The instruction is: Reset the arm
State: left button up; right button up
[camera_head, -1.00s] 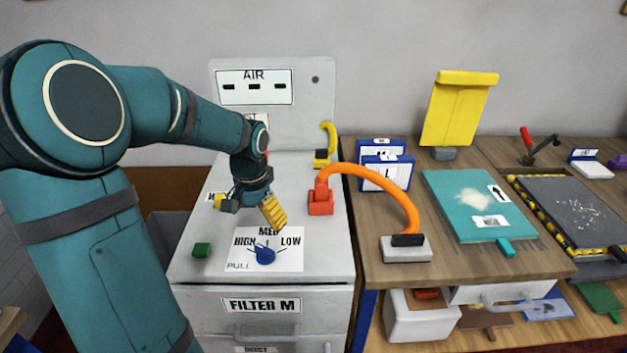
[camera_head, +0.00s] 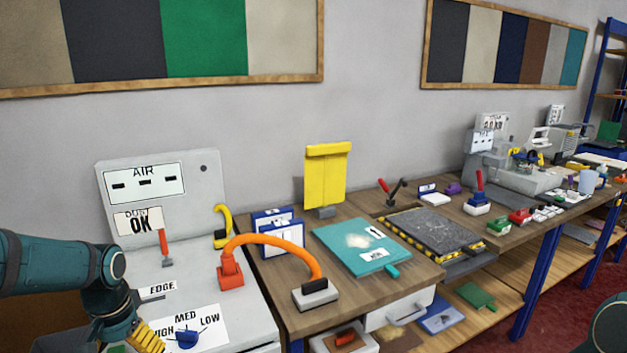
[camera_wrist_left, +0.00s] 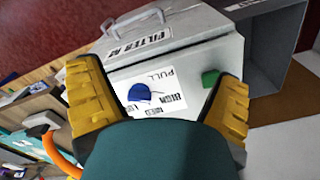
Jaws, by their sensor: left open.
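My left gripper (camera_head: 148,340) is at the lower left of the head view, over the top of the grey machine (camera_head: 245,290). Its yellow fingers are spread in the left wrist view (camera_wrist_left: 160,95), with nothing between them touching. Beyond the fingers, the wrist view shows the blue knob (camera_wrist_left: 140,93) on its white HIGH/MED/LOW label and a green block (camera_wrist_left: 210,78). The knob also shows in the head view (camera_head: 187,338), just right of the fingers. At the right edge of the head view, a teal part of my own body shows. My right gripper does not show.
An orange hose (camera_head: 275,240) arches from a red fitting to a grey block on the wooden bench. A red lever (camera_head: 164,245) stands behind the gripper. A teal board (camera_head: 340,235), a dark yellow-edged tray (camera_head: 425,222) and tools fill the bench to the right.

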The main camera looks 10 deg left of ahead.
pick_arm(q)
jog(key=w+d+f+m+t+h, duration=0.1)
jog(key=w+d+f, duration=0.2)
jog(key=d+f, duration=0.45)
jog(key=w+d+f+h, duration=0.1)
jog(key=w+d+f, duration=0.1)
jog(key=d+f, duration=0.55)
jog(key=s+d+f+h, duration=0.1)
jog(key=s+d+f, duration=0.3)
jog(key=d, duration=0.5)
jog(key=s+d+f, duration=0.4)
jog(key=d+f, duration=0.4)
jog(key=d, duration=0.1)
jog(key=shift+s+d+f+n+t+h, duration=0.2)
jog(key=shift+d+n+t+h, duration=0.1)
jog(key=shift+d+n+h, duration=0.1)
